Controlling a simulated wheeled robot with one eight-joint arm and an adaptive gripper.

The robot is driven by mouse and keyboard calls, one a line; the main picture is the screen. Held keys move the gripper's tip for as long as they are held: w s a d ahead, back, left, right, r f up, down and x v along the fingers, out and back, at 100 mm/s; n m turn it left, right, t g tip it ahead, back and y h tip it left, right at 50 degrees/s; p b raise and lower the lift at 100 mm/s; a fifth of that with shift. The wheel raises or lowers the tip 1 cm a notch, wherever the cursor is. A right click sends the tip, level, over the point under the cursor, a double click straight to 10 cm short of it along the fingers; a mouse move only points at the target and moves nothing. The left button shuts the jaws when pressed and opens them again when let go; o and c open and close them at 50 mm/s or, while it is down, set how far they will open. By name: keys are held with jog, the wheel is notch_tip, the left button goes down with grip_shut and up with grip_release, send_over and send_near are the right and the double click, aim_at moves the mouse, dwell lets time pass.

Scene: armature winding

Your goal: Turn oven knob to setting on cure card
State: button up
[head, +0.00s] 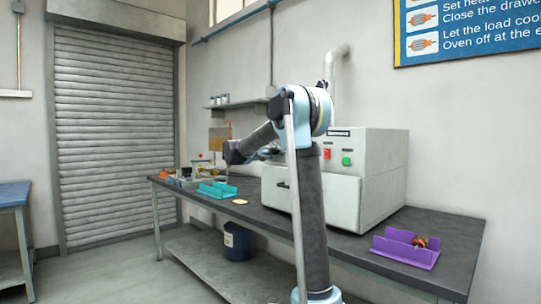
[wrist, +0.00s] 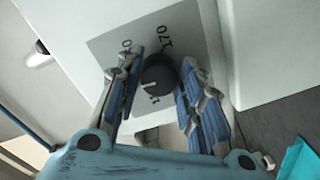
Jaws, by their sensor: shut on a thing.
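The oven (head: 382,170) is a pale box on the dark bench, with a red and a green button on its front. In the wrist view its dark round knob (wrist: 158,72) sits on a grey dial plate (wrist: 108,46) with printed figures. One reads 170; others are partly hidden. My gripper (wrist: 161,68) is shut on the knob, one blue finger on each side. In the head view my gripper (head: 268,152) is at the oven's left front, and my arm hides the knob. I cannot make out a cure card.
A purple tray (head: 405,250) with a small copper-coloured part stands right of the oven. A teal tray (head: 217,190) and small items stand on the bench's left. A blue instruction poster (head: 470,28) hangs on the wall. A dark bucket (head: 238,241) stands below the bench.

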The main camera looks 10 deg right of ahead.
dwell(0.3)
jog(key=o, duration=1.1)
jog(key=shift+w+f, duration=0.1)
jog(key=shift+c, duration=0.2)
jog(key=shift+a, duration=0.1)
jog(key=v, duration=1.1)
jog(key=shift+s+a, duration=0.25)
jog(key=shift+a, duration=0.05)
